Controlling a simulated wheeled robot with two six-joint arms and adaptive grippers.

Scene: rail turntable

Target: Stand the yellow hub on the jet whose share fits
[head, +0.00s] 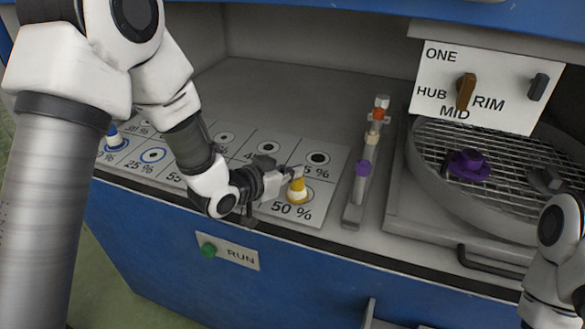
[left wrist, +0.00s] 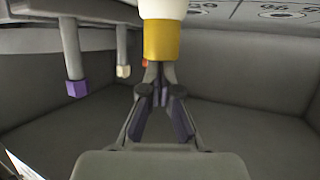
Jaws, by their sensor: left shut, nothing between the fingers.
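The yellow hub (head: 298,185), yellow above with a whitish lower part, stands upright on the 50 % cell (head: 310,210) of the white board. In the left wrist view the yellow hub (left wrist: 163,42) appears upside down at top centre. My left gripper (head: 289,174) is beside the hub on its left. Its fingers (left wrist: 160,90) are shut and empty; I cannot tell whether they touch the hub. The board's other cells have dark round spots, such as one jet (head: 318,158) behind the hub; some labels are partly hidden by my arm. My right gripper is out of view.
A rail (head: 352,211) with red, cream and purple pieces stands right of the board. Farther right is a round grated turntable (head: 440,166) with a purple piece (head: 468,164). A sign with a brown lever (head: 465,92) hangs above. A green RUN button (head: 208,249) is on the front.

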